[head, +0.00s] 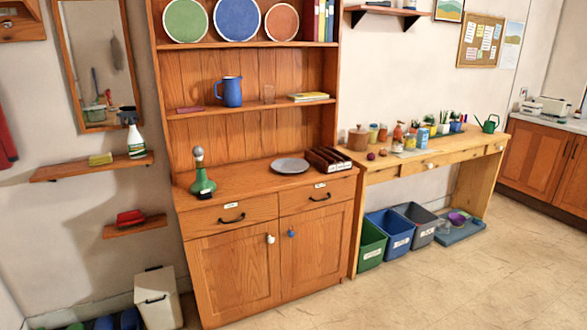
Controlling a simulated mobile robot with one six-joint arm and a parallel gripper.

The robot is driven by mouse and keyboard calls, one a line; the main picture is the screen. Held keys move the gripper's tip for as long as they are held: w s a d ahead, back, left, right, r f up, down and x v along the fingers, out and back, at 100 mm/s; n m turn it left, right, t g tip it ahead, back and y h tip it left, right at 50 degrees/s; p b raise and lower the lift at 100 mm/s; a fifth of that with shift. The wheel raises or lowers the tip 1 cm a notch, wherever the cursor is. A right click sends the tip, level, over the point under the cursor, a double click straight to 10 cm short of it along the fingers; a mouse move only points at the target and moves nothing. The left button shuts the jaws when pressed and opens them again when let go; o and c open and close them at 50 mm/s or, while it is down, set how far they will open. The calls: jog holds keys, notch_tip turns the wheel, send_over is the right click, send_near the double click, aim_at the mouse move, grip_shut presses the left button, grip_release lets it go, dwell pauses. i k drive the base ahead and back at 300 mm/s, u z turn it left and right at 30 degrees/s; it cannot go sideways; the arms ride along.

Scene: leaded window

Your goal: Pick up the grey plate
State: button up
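The grey plate (290,165) lies flat on the wooden counter of the hutch (235,260), right of centre. A dark slatted wooden rack (327,160) stands close to its right. A green bottle-shaped object with a pale round top (201,180) stands farther to its left. Nothing lies on the plate as far as I can see. My gripper is not in this view.
Above the counter, a shelf holds a blue jug (229,91); green, blue and brown plates stand on the top shelf. Right is a wooden table (430,160) with several small items, bins (397,232) below it. The floor (430,285) in front is clear.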

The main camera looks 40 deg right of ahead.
aim_at(286, 165)
jog(key=i, duration=0.85)
jog(key=u, duration=0.05)
